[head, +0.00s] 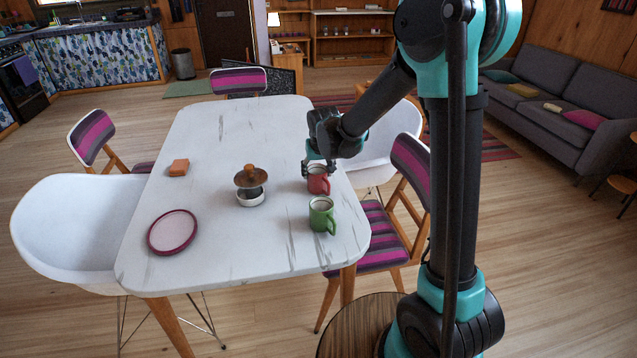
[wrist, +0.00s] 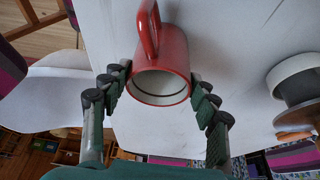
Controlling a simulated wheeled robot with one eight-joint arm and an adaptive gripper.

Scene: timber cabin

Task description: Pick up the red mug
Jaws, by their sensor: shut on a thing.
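The red mug (head: 318,181) is near the right edge of the white table (head: 215,235), just behind a green mug (head: 321,216). My gripper (head: 319,167) reaches down to it from above and behind. In the wrist view the red mug (wrist: 168,58) lies between the two fingers of my gripper (wrist: 160,92), which are shut on its sides near the rim. Its handle points toward the top of that view. I cannot tell whether the mug's base touches the table.
A brown-topped object with a white base (head: 250,198) stands left of the mugs. Chairs surround the table, including a striped one (head: 375,222) at the right. The table's far half is clear.

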